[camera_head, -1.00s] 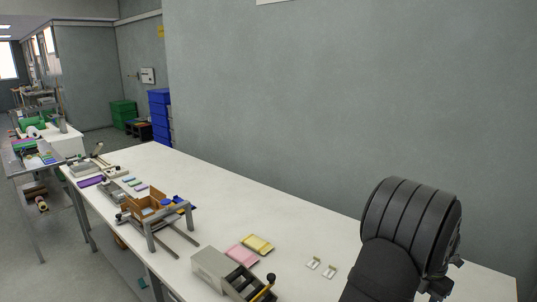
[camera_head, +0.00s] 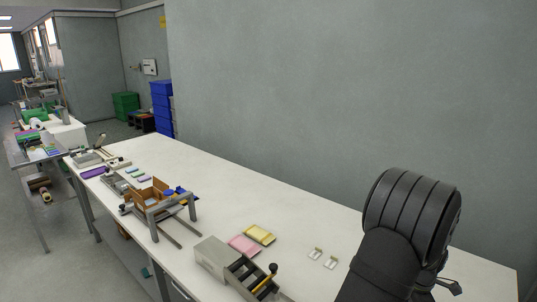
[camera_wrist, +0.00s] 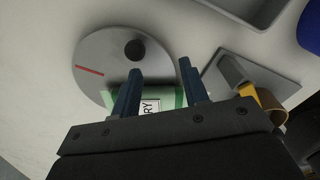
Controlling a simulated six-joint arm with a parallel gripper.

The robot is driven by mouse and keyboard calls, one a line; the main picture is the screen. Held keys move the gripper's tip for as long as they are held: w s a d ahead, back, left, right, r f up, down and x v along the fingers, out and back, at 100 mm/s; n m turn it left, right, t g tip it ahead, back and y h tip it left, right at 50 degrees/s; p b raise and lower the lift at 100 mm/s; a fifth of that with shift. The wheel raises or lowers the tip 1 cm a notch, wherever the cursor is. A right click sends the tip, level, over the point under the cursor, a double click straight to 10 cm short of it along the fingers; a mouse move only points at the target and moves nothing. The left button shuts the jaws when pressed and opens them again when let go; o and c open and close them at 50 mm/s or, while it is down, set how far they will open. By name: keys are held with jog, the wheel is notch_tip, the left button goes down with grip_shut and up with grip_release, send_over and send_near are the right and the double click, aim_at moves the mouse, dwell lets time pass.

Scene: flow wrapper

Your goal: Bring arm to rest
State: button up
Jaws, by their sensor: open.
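My gripper (camera_wrist: 160,83) shows in the wrist view with two dark blue fingers apart and nothing clearly held between them. A green and white packet with black lettering (camera_wrist: 174,97) lies beyond the fingers, partly hidden by them and by the gripper body. In the head view my black arm stands at the right side of the bench, and a small dark part of my gripper (camera_head: 451,287) shows at its lower right.
In the wrist view a round grey disc (camera_wrist: 105,62) with a black knob lies at left, a grey metal piece (camera_wrist: 254,72) at right. The white bench (camera_head: 290,205) holds a lever device (camera_head: 232,262), pink packet (camera_head: 243,244) and yellow packet (camera_head: 260,234). A wall stands behind.

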jog(key=shift+a+m, duration=0.7)
jog(key=shift+m, duration=0.6)
jog(key=d+n, duration=0.1)
jog(key=n, duration=0.1)
jog(key=d+n, duration=0.1)
jog(key=n, duration=0.1)
jog(key=shift+w+d+n, duration=0.15)
jog(key=shift+d+n, duration=0.15)
jog(key=shift+n, duration=0.1)
jog(key=d+n, duration=0.1)
jog(key=n, duration=0.1)
jog(key=w+d+n, duration=0.1)
jog(key=n, duration=0.1)
jog(key=shift+w, duration=0.1)
jog(key=shift+r+n, duration=0.3)
jog(key=shift+r, duration=0.65)
